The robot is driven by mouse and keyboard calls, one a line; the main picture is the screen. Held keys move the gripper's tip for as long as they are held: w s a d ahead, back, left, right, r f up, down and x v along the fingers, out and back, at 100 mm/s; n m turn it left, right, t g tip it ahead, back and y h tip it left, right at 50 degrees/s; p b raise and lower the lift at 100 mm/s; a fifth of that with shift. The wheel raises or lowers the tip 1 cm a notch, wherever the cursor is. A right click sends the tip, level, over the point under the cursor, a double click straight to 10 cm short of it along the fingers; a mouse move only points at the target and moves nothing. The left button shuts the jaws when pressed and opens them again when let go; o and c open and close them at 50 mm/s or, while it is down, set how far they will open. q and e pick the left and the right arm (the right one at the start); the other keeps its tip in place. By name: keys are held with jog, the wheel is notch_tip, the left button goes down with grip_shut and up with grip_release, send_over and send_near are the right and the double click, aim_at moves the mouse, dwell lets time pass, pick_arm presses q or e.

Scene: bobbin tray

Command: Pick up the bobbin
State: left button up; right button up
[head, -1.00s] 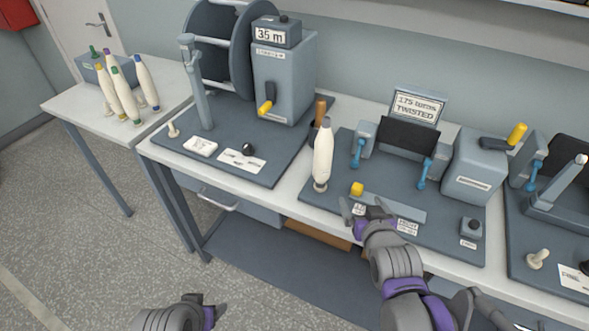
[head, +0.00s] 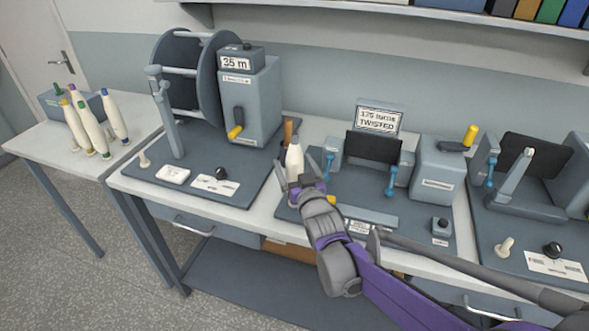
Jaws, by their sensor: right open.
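A white bobbin (head: 294,158) stands upright at the left edge of the middle grey machine board. My right gripper (head: 296,184) is at the bobbin, with its open fingers to either side of the lower part. The bobbin's base is hidden behind the gripper, and I cannot tell whether the fingers touch it. Several more white bobbins with coloured tips (head: 89,126) stand in a group on the small table at the left. My left gripper is not in view.
A reel machine with a crank (head: 252,105) stands left of the bobbin. A wooden handle (head: 288,131) is close behind it. The twisting machine (head: 437,170) with blue levers stands to the right. A yellow block (head: 332,199) is partly covered by my arm.

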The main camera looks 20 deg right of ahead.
jog(key=w, duration=0.3)
jog(key=shift+w, duration=0.15)
jog(key=shift+c, duration=0.4)
grip_shut()
